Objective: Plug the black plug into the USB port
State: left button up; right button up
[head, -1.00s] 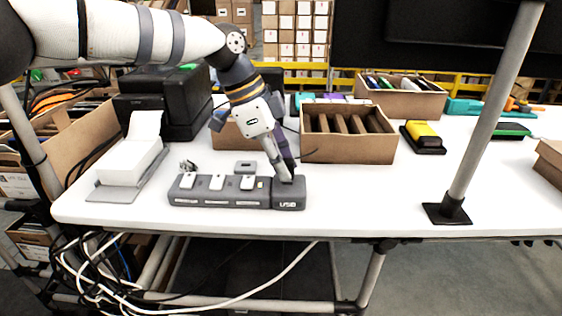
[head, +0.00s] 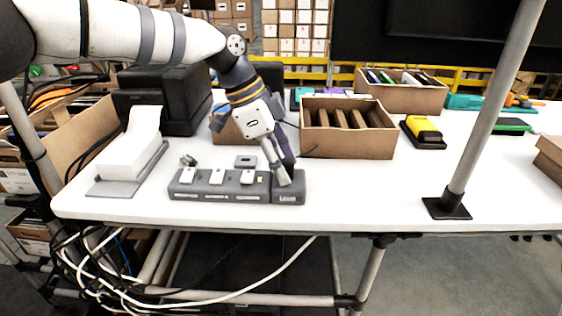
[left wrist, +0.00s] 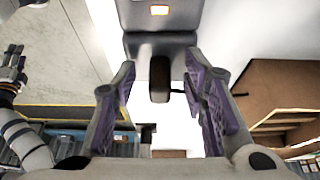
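The black plug (left wrist: 159,80) shows in the left wrist view between my left fingers, with gaps on both sides. Its far end meets the grey block marked USB (head: 288,196), which also shows in the left wrist view (left wrist: 160,45). How deep it sits in the port is hidden. A thin dark cable leaves the plug to the right. My left gripper (head: 284,176) is open around the plug, low over the USB block; its purple-padded fingers show in the left wrist view (left wrist: 164,92).
The USB block ends a grey strip (head: 217,194) with several white pieces on top. A small grey box (head: 246,162) lies behind it. A divided carton (head: 350,144) stands behind right, close to the gripper. A metal post (head: 485,115) rises at right. The table's front middle is clear.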

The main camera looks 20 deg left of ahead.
pick_arm(q)
jog(key=shift+r, duration=0.1)
jog(key=v, duration=1.1)
jog(key=shift+a+r, duration=0.25)
jog(key=shift+r, duration=0.1)
jog(key=shift+s, duration=0.1)
